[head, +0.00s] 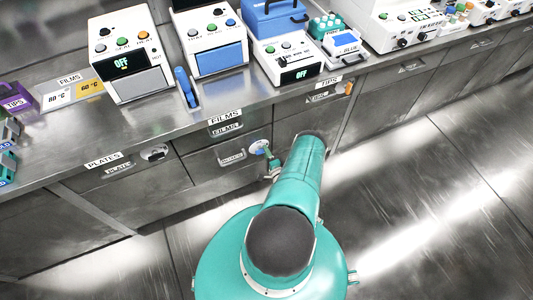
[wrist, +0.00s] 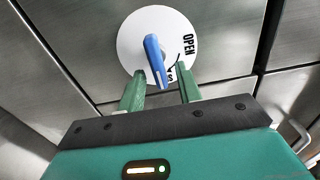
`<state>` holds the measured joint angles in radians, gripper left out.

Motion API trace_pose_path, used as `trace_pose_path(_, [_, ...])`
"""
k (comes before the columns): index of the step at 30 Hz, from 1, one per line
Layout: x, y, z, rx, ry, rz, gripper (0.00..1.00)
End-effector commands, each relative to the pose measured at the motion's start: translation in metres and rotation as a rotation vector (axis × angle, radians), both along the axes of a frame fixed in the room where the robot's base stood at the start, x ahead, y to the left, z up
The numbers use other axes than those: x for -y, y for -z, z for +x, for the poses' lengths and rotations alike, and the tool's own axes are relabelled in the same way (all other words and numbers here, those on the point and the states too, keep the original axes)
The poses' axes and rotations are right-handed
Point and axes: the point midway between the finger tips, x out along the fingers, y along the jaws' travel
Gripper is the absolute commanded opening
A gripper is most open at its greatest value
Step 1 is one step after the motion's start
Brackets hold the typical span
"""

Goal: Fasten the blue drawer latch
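The blue latch handle (wrist: 154,60) sits on a round white dial (wrist: 132,38) on a grey metal drawer front. The dial carries the word OPEN at its right and another, partly hidden marking below it. In the wrist view the handle is slightly tilted, its lower end toward me. My gripper (wrist: 160,80) is open, with one green finger on each side of the handle's lower end. I see gaps on both sides; contact is not visible. In the head view the dial (head: 257,145) shows small beside my gripper (head: 271,161), partly covered by my arm.
The steel counter (head: 165,122) above the drawers holds several instruments and a blue box (head: 275,18). An orange latch (head: 348,88) is near the TIPS drawer. Floor (head: 440,200) at right is clear.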

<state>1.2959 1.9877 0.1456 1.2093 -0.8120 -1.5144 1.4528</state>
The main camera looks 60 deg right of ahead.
Motion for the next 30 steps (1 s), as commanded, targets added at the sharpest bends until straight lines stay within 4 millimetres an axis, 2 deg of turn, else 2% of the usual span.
trace_pose_path(8, [-0.004, 0.001, -0.008, -0.002, 0.0, 0.0, 0.35])
trace_pose_path(11, [-0.012, 0.001, -0.02, -0.003, 0.001, 0.002, 0.35])
trace_pose_path(24, [-0.059, 0.0, -0.1, -0.001, 0.002, 0.002, 0.35])
trace_pose_path(30, [-0.069, 0.0, -0.117, 0.0, 0.0, 0.0, 0.35])
